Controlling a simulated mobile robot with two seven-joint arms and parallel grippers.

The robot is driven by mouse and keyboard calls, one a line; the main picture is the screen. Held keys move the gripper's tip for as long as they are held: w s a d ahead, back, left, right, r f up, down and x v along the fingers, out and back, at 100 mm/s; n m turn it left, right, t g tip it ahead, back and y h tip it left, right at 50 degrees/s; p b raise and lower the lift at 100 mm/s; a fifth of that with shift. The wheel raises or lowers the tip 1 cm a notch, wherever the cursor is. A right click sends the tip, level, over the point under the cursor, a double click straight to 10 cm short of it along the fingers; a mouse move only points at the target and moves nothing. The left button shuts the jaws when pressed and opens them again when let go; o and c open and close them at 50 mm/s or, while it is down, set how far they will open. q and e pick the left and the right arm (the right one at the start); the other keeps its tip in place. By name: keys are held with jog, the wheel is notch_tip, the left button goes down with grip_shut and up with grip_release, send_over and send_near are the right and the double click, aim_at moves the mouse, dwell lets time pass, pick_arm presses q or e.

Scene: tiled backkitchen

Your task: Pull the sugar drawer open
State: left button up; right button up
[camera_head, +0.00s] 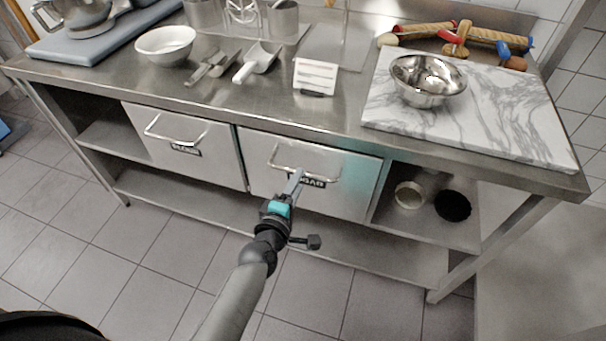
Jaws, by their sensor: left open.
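The sugar drawer (345,186) is the right one of two steel drawer fronts under the worktop. Its front looks flush with the frame, and its label is partly hidden behind my gripper. A bar handle (322,176) runs across its upper part. The right gripper is not in view.
The flour drawer (215,157) is at left. The steel worktop (230,105) holds a marble board (500,130), a metal bowl (428,80), a white bowl (166,45), scoops (258,62) and a card (315,76). Tiled floor (330,300) in front is clear.

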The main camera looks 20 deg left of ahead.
aim_at(320, 147)
pick_arm(q)
jog(key=b+x, duration=0.1)
jog(key=x, duration=0.3)
jog(key=shift+w+f, duration=0.1)
jog(key=shift+w, duration=0.35)
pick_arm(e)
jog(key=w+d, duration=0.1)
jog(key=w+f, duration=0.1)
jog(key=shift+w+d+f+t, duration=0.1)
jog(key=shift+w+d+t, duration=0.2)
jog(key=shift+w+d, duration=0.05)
pick_arm(q)
grip_shut()
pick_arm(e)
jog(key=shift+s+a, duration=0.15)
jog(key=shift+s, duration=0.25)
